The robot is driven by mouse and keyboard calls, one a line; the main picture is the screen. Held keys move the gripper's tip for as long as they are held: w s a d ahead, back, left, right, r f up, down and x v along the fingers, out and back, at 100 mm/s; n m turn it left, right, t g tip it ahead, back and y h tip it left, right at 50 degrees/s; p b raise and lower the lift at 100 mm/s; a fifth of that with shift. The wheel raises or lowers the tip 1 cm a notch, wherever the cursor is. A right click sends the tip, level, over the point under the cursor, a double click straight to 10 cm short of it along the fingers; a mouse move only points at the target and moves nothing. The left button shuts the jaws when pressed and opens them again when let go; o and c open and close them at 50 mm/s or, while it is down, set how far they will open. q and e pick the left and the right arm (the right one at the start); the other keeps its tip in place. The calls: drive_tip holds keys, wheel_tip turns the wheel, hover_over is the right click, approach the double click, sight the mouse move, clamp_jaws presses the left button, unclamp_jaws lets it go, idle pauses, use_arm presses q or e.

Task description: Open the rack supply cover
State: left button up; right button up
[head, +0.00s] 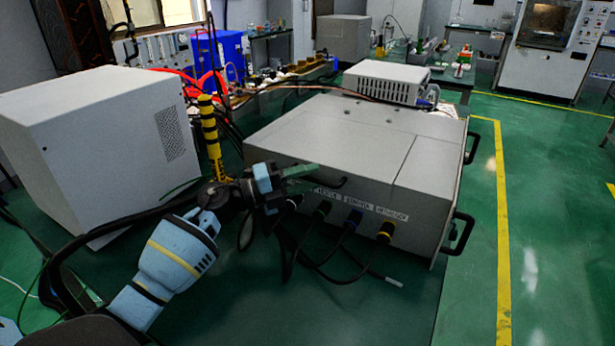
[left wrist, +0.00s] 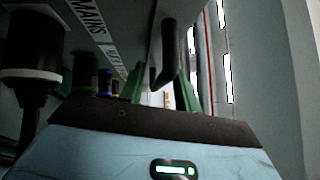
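The rack supply (head: 350,150) is a large light-grey box with a flat top cover (head: 330,122) that looks closed. Its front has a dark handle (head: 330,183) at upper left and labelled cable plugs below. My left gripper (head: 300,178) is at that front handle, its green fingers pointing right. In the left wrist view, the dark handle (left wrist: 166,55) lies between the two spread green fingers (left wrist: 161,90), with gaps visible; I cannot tell whether either finger touches it. The right gripper is not in view.
A white cabinet (head: 95,135) stands at left, with a yellow-black post (head: 210,135) beside my arm. A white device (head: 387,82) sits behind the rack supply. Black cables (head: 345,262) hang from its front plugs. Green floor is open at right.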

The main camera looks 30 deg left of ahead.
use_arm(q)
drive_tip(key=shift+w+d, duration=0.1)
drive_tip(key=shift+d, duration=0.05)
drive_tip(key=shift+c, duration=0.3)
clamp_jaws()
